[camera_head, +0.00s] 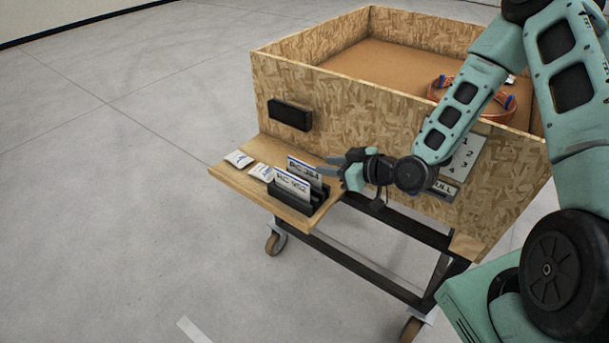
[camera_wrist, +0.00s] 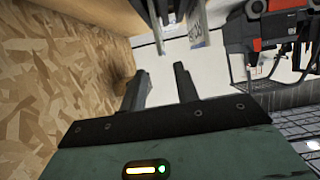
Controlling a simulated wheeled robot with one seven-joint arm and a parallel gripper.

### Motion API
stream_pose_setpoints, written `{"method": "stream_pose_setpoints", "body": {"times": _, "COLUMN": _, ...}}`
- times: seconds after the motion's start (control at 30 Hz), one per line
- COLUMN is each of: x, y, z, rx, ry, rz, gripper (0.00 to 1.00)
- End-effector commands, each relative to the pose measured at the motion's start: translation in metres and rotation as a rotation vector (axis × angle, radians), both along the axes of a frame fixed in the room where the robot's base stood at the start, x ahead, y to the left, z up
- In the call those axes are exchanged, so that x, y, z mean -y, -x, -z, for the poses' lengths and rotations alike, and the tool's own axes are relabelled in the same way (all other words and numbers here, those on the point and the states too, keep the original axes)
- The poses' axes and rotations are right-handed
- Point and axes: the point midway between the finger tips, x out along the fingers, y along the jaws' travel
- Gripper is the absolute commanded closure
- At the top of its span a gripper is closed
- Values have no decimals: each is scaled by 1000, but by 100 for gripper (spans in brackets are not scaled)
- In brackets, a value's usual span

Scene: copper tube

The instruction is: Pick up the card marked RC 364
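The card marked RC 364 (camera_head: 304,169) stands upright in the rear slot of a black card holder (camera_head: 312,204) on the cart's side shelf. A second card, apparently marked RC 952 (camera_head: 292,185), stands in front of it. My gripper (camera_head: 325,166) is level with the cards, just to their right, fingers pointing left towards the RC 364 card. In the wrist view the two fingers of my gripper (camera_wrist: 160,72) are spread with nothing between them. Upright pale cards (camera_wrist: 196,28) show beyond the fingertips at the top edge; their print is not readable there.
The wooden shelf (camera_head: 232,178) also bears small white packets (camera_head: 239,159) left of the holder. The chipboard crate wall (camera_head: 360,115) rises close behind my gripper, with a black block (camera_head: 290,114) on it. An orange copper coil (camera_head: 505,105) lies inside the crate.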

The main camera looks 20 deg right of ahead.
Motion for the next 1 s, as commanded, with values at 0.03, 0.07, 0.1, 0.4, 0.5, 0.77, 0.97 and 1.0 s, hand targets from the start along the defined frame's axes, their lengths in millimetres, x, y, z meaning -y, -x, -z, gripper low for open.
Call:
{"method": "stream_pose_setpoints", "body": {"times": 0.03, "x": -6, "y": -7, "z": 2, "rx": 0, "ry": -2, "rz": -2, "gripper": 69}}
{"method": "stream_pose_setpoints", "body": {"times": 0.07, "x": -8, "y": -10, "z": 4, "rx": -1, "ry": -2, "rz": 0, "gripper": 69}}
{"method": "stream_pose_setpoints", "body": {"times": 0.1, "x": -11, "y": -14, "z": 6, "rx": -1, "ry": -1, "rz": -1, "gripper": 69}}
{"method": "stream_pose_setpoints", "body": {"times": 0.4, "x": -25, "y": -30, "z": 15, "rx": -2, "ry": -1, "rz": 0, "gripper": 69}}
{"method": "stream_pose_setpoints", "body": {"times": 0.5, "x": -35, "y": -39, "z": 21, "rx": -2, "ry": -2, "rz": -1, "gripper": 69}}
{"method": "stream_pose_setpoints", "body": {"times": 0.77, "x": -49, "y": -58, "z": 33, "rx": 0, "ry": 0, "rz": 1, "gripper": 69}}
{"method": "stream_pose_setpoints", "body": {"times": 0.97, "x": -49, "y": -59, "z": 34, "rx": 0, "ry": 0, "rz": 0, "gripper": 69}}
{"method": "stream_pose_setpoints", "body": {"times": 1.0, "x": -49, "y": -59, "z": 34, "rx": 0, "ry": 0, "rz": 0, "gripper": 75}}
